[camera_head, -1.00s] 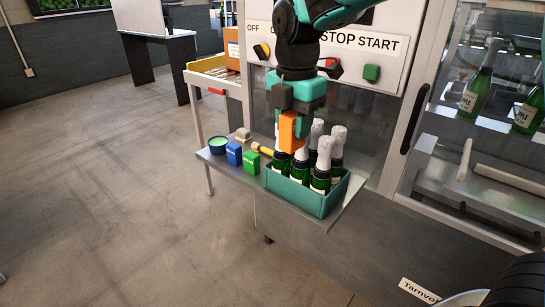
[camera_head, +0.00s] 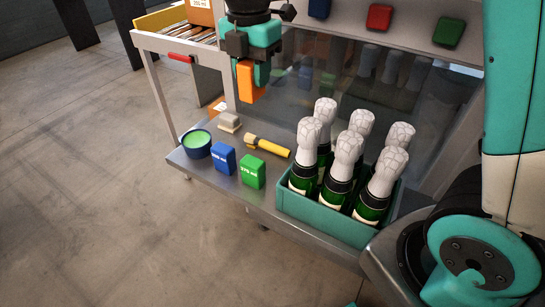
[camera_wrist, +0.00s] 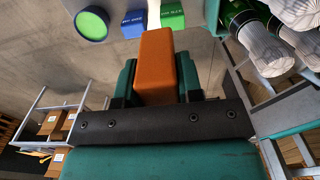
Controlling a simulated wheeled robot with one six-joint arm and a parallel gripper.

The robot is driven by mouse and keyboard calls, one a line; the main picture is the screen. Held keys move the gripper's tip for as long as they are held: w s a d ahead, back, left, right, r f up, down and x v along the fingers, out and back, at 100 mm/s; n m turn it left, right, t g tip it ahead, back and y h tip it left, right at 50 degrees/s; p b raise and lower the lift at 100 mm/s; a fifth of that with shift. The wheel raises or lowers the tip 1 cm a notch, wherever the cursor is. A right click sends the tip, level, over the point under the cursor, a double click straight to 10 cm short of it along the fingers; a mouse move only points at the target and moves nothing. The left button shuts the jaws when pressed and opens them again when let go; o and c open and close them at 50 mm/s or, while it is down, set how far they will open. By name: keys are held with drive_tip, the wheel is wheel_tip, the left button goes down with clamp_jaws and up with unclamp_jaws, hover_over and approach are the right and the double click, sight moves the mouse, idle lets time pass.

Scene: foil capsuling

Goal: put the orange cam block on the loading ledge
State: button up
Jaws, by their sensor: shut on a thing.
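My gripper (camera_head: 262,72) is shut on the orange cam block (camera_head: 245,82) and holds it in the air in front of the machine's clear panel. The orange cam block also shows between the fingers in the wrist view (camera_wrist: 158,65). The loading ledge (camera_head: 228,193) is the grey metal shelf below, with items standing on it. A blue block (camera_head: 222,158) and a green block (camera_head: 252,171) stand near its front edge. The held block is above the back left part of the ledge, apart from it.
A tub with green contents (camera_head: 197,143), a pale grey block (camera_head: 230,121) and a yellow-handled tool (camera_head: 268,147) lie on the ledge. A teal crate (camera_head: 320,219) of several foil-topped bottles fills the right. Some bare ledge shows between the items.

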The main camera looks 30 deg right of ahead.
sight(252, 87)
drive_tip(key=shift+w+f, duration=0.3)
drive_tip(key=shift+f, duration=0.15)
wheel_tip(252, 87, down, 20)
drive_tip(key=shift+w+r, duration=0.1)
drive_tip(key=shift+r, duration=0.05)
drive_tip(key=o, duration=1)
drive_tip(key=shift+c, duration=0.2)
